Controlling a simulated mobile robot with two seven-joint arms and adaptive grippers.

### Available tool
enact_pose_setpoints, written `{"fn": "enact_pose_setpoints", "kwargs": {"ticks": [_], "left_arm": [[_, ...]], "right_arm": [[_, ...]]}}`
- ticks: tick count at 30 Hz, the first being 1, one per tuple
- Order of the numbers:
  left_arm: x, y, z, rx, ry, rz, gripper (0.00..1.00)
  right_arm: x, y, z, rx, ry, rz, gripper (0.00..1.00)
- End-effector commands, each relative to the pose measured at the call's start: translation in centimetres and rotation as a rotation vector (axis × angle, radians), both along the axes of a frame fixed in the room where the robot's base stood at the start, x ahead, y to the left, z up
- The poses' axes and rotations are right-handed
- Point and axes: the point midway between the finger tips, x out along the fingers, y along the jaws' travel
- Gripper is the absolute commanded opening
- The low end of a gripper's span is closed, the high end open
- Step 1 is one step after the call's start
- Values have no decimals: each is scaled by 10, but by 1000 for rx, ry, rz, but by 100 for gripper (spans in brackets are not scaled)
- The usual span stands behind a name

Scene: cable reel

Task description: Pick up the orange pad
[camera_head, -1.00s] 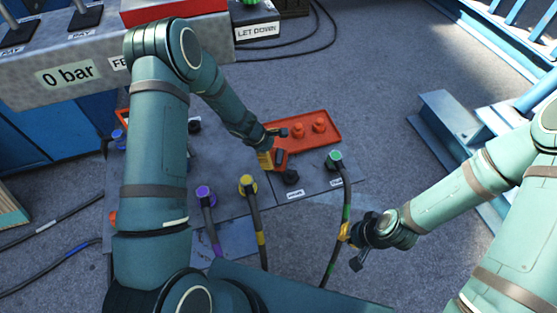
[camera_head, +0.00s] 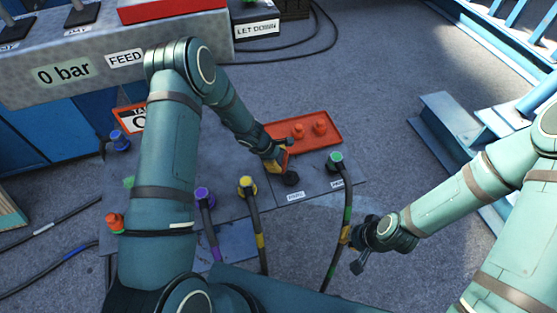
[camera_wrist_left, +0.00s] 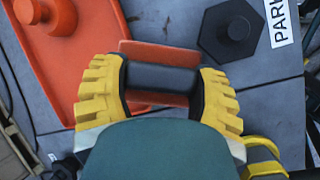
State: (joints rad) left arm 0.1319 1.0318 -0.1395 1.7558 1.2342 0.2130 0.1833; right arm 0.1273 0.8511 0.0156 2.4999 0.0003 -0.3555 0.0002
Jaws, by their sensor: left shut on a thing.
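The orange pad (camera_wrist_left: 158,52) has a dark round bar across it. It sits between the yellow fingers of my left gripper (camera_wrist_left: 160,88) in the left wrist view, and the gripper is shut on it. In the head view the pad (camera_head: 284,157) shows as a small orange patch at my left gripper (camera_head: 274,164), beside the red tray. Its lower side is hidden, so I cannot tell whether it touches the panel. My right gripper (camera_head: 358,246) is at the right, close to the green-ended cable; its finger opening is unclear.
A red tray (camera_head: 328,138) with orange knobs lies just beyond my left gripper. A black hexagonal plug (camera_wrist_left: 230,30) is near the pad. Purple, yellow and green (camera_head: 335,158) cable ends stand on the grey panel. A blue steel frame (camera_head: 447,120) is at the right.

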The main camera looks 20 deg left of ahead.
Motion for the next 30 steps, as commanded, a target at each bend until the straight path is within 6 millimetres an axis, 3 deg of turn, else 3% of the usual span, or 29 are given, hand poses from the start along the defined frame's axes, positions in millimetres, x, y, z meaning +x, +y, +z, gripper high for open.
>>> {"fn": "enact_pose_setpoints", "kwargs": {"ticks": [11, 24, 30], "left_arm": [[1, 0, 8, 0, -3, 0, 26], [1, 0, 85, 0, -3, -1, 22], [1, 0, 100, 0, -1, 0, 22]], "right_arm": [[0, 0, 3, 0, 1, 0, 0], [-6, 1, 32, 3, 14, 3, 0], [-7, 1, 37, 4, 18, 4, 0]]}}
